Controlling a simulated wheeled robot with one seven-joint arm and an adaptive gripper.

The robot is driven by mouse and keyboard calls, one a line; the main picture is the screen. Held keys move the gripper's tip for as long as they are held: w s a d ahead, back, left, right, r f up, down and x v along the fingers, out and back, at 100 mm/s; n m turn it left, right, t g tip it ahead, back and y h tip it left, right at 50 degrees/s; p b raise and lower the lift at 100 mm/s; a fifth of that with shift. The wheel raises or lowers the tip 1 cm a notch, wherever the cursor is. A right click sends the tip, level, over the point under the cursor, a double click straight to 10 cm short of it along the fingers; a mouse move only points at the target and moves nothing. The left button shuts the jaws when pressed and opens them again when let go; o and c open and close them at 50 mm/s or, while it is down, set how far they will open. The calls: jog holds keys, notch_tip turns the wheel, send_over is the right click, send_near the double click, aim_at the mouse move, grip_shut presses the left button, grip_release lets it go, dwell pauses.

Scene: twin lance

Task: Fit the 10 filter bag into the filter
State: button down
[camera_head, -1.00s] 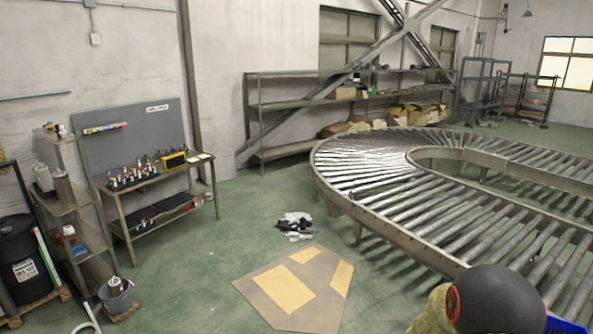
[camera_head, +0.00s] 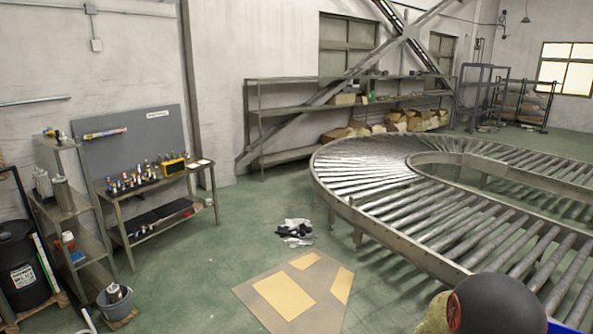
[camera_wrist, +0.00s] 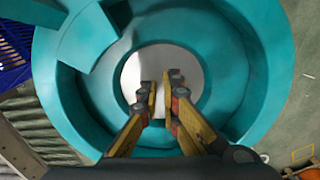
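In the wrist view a large round teal housing (camera_wrist: 240,62), seen from above, fills most of the picture and seems to be the filter. It has a wide ring inside and a round pale centre (camera_wrist: 133,75); I cannot tell whether that is a bag or the bottom. My gripper (camera_wrist: 161,92) is over this centre, its two yellow-edged fingers apart with a narrow gap and nothing visible between them. How deep the fingertips reach is unclear. No filter bag can be made out for certain. The gripper and the teal housing do not show in the head view.
A curved roller conveyor (camera_head: 440,215) takes up the right side. A tan lump (camera_head: 436,313) shows at the lower edge beside my dark arm part. A workbench (camera_head: 160,185) with bottles stands left. Dark-and-white cloths (camera_head: 295,231) lie on open green floor. A blue crate (camera_wrist: 14,40) borders the teal housing.

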jog(key=shift+r+p, duration=0.55)
jog(key=shift+r, duration=0.4)
jog(key=shift+s, duration=0.15)
dwell(0.6)
jog(key=shift+a+f+b, duration=0.1)
jog(key=shift+f+b, duration=0.55)
jog(key=shift+f, duration=0.3)
dwell(0.8)
jog(key=c, duration=2.4)
grip_release()
jog(key=o, duration=0.4)
jog(key=shift+o, duration=0.2)
jog(key=shift+r, duration=0.1)
